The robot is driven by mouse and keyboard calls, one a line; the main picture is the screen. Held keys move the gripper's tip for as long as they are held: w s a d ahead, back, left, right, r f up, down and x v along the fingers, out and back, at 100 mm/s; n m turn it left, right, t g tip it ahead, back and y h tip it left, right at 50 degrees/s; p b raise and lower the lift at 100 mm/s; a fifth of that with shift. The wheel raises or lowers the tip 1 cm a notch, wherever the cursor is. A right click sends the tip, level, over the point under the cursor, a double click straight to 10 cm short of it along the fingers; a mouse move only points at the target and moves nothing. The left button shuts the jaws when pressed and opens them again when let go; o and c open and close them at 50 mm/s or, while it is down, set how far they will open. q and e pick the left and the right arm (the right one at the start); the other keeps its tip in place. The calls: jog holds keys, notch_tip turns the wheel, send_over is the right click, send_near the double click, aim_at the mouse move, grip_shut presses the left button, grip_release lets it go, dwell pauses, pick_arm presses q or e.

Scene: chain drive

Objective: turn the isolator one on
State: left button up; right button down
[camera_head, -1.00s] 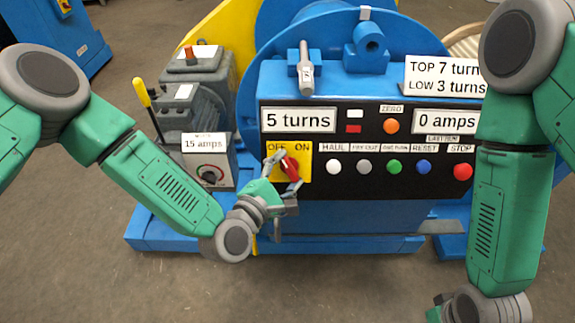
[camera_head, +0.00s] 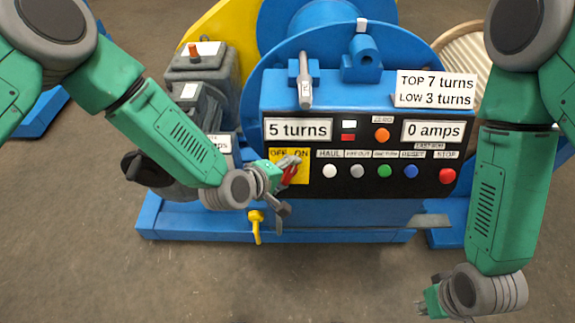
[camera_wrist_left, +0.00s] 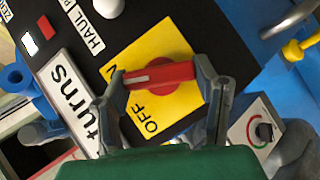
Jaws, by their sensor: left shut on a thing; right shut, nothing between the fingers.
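The isolator is a red handle (camera_head: 290,173) on a yellow plate (camera_head: 303,177) marked OFF and ON, at the left of the black panel. In the head view the handle slants up to the right, towards ON. My left gripper (camera_head: 284,178) is shut on it and partly hides it. In the left wrist view the red handle (camera_wrist_left: 165,76) lies between the two fingers, its white mark at the end near the partly hidden ON word. My right gripper (camera_head: 432,301) is shut and empty, low at the right, away from the panel.
A row of buttons runs right of the isolator, from the white button (camera_head: 330,171) to the red STOP button (camera_head: 447,177). A yellow valve handle (camera_head: 256,224) hangs below my left wrist. The floor (camera_head: 330,285) in front of the blue base is clear.

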pick_arm(q)
jog(key=shift+s+m+g+y+p, duration=0.15)
jog(key=shift+m+g+y+p, duration=0.7)
jog(key=shift+m+p, duration=0.65)
jog(key=shift+f, duration=0.1)
jog(key=o, duration=1.2)
jog(key=shift+a+r, duration=0.1)
jog(key=shift+r, duration=0.2)
jog(key=v, duration=1.1)
jog(key=shift+s, duration=0.25)
